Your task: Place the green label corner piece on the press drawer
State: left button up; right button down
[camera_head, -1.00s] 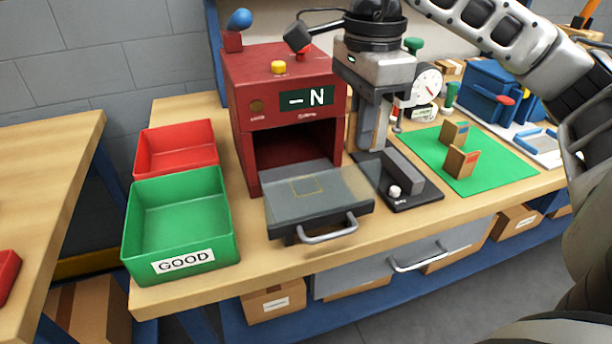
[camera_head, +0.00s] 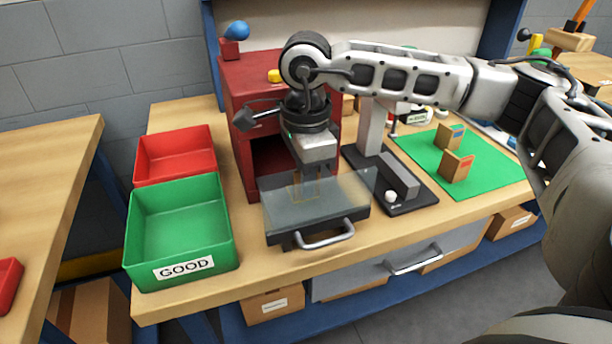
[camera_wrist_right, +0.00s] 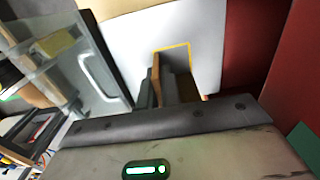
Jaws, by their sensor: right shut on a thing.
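The press drawer (camera_head: 345,200) is pulled out of the red press (camera_head: 250,95), its grey top bare around a thin yellow square outline. My right gripper (camera_head: 306,188) points down over the drawer, at the outline. It is shut on a wooden corner piece (camera_wrist_right: 155,75), a brown sliver of which shows beside the fingers in the right wrist view. Its label is hidden, so I cannot read the colour. The piece is at or just above the yellow outline (camera_wrist_right: 188,52); I cannot tell if it touches the drawer. My left gripper is out of view.
A green GOOD bin (camera_head: 180,225) and a red bin (camera_head: 175,153) stand left of the drawer. A dark gauge stand (camera_head: 410,197) stands right of it. Two corner pieces, blue-labelled (camera_head: 449,136) and red-labelled (camera_head: 456,167), stand on a green mat (camera_head: 490,180).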

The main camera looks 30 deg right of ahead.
jog(key=shift+f, duration=0.15)
jog(key=c, duration=1.6)
grip_release()
jog(key=shift+r, duration=0.35)
notch_tip(320, 180, up, 10)
jog(key=shift+r, duration=0.85)
